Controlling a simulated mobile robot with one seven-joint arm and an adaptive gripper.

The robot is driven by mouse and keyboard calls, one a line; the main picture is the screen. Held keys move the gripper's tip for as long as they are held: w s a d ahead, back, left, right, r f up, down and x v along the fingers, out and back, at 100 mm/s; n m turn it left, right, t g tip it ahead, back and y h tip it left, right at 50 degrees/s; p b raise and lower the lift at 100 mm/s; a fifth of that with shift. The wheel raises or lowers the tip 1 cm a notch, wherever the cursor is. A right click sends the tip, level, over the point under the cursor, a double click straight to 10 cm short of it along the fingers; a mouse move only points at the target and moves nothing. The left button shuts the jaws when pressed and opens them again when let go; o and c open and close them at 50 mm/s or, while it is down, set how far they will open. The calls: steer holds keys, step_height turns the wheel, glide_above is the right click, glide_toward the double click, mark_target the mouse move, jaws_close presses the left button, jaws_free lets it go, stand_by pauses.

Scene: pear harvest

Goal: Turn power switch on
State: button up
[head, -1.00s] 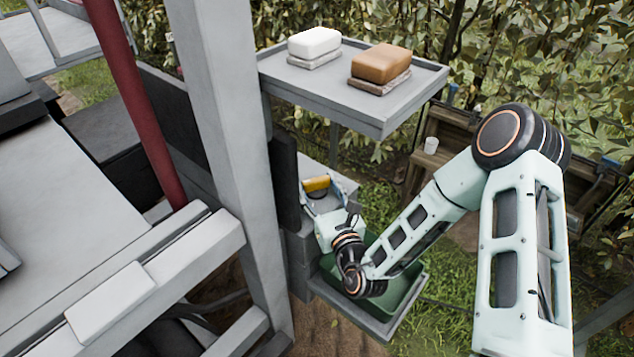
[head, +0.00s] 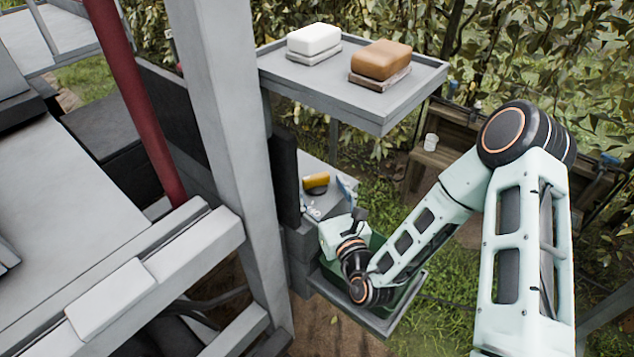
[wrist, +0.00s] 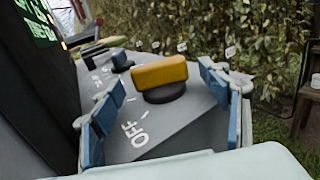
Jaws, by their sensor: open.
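The power switch is a yellow-orange knob on a dark round base (wrist: 160,78) on a grey panel. White "OFF" lettering (wrist: 134,132) is printed on the panel on the near side of the knob. In the head view the yellow knob (head: 316,180) shows on the grey panel behind the dark screen. My gripper (wrist: 163,112) is open, with blue finger pads on the left and right of the picture. The knob appears between and slightly beyond the fingertips; I cannot tell whether they touch it. In the head view my gripper (head: 335,205) is partly hidden by my wrist.
A dark screen with green text (wrist: 38,22) rises left of the panel. A smaller dark knob (wrist: 119,58) sits farther left. Above the panel, a grey shelf (head: 395,118) holds a white block (head: 314,38) and a brown block (head: 381,58). A grey post (head: 228,150) stands left.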

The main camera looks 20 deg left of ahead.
mark_target(328, 212)
steer(key=v, duration=0.5)
steer(key=shift+s, duration=0.2)
steer(key=shift+r, duration=0.1)
